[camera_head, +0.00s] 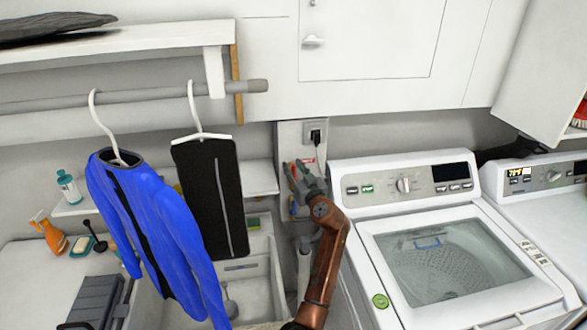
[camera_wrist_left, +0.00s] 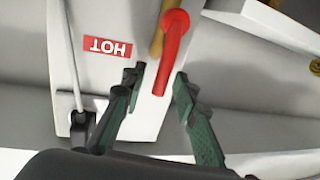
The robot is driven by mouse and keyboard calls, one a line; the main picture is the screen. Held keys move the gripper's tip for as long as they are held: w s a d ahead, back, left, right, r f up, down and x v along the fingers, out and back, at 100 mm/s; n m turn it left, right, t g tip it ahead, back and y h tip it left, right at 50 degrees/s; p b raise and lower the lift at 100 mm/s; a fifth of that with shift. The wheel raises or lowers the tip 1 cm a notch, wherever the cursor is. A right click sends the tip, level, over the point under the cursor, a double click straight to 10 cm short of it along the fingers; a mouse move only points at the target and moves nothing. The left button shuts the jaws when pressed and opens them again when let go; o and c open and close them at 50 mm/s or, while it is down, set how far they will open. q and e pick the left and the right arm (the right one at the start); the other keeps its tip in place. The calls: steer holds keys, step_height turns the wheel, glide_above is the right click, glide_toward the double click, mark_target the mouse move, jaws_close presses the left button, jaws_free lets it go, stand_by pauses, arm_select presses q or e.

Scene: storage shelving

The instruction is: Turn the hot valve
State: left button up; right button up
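The hot valve has a red handle (camera_wrist_left: 172,50), seen in the left wrist view on a white panel (camera_wrist_left: 105,18). A red label reading HOT (camera_wrist_left: 106,48) sits beside it, upside down in this view. My left gripper (camera_wrist_left: 160,78) is open, with its two dark green fingers on either side of the handle's lower end. I cannot tell whether either finger touches it. In the head view my left gripper (camera_head: 306,172) is in front of the panel below the outlet and hides most of the valve. My right gripper is not in view.
A power outlet with a black plug (camera_head: 315,132) is above the gripper, its cord hanging down. A washing machine (camera_head: 353,210) stands close on the right.

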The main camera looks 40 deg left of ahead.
arm_select(q)
jaws_close()
stand_by(0.6)
